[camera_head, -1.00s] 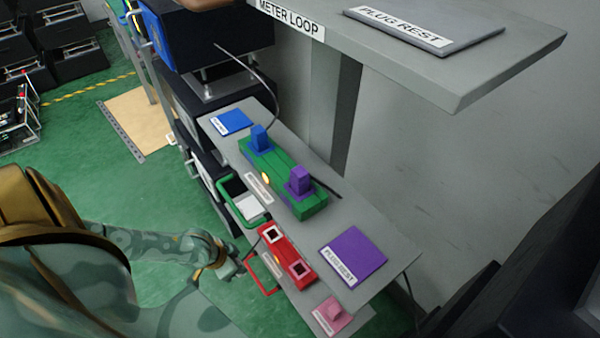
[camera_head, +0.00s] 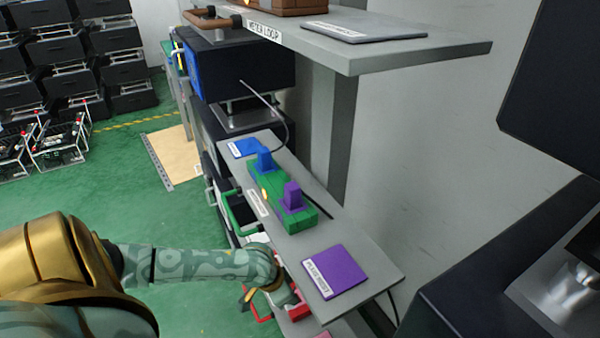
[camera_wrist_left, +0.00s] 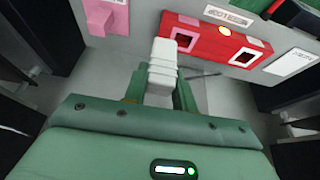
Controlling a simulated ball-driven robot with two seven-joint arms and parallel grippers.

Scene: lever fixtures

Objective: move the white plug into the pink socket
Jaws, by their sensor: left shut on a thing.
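The white plug (camera_wrist_left: 163,65) is held upright in the left wrist view between the fingers of my left gripper (camera_wrist_left: 160,92), which is shut on it. The plug's far end is at the near left edge of the pink socket (camera_wrist_left: 186,36) and partly overlaps it in the picture. I cannot tell whether they touch; the socket's dark opening still shows. The socket is at the left of the red block (camera_wrist_left: 211,42). In the head view my left arm hides most of the red block (camera_head: 297,302) and the plug. My right gripper is not in view.
A white-rimmed socket (camera_wrist_left: 245,57) sits at the block's right. In the head view, a green block (camera_head: 280,200) with blue and purple plugs and a purple pad (camera_head: 336,271) lie on the shelf above.

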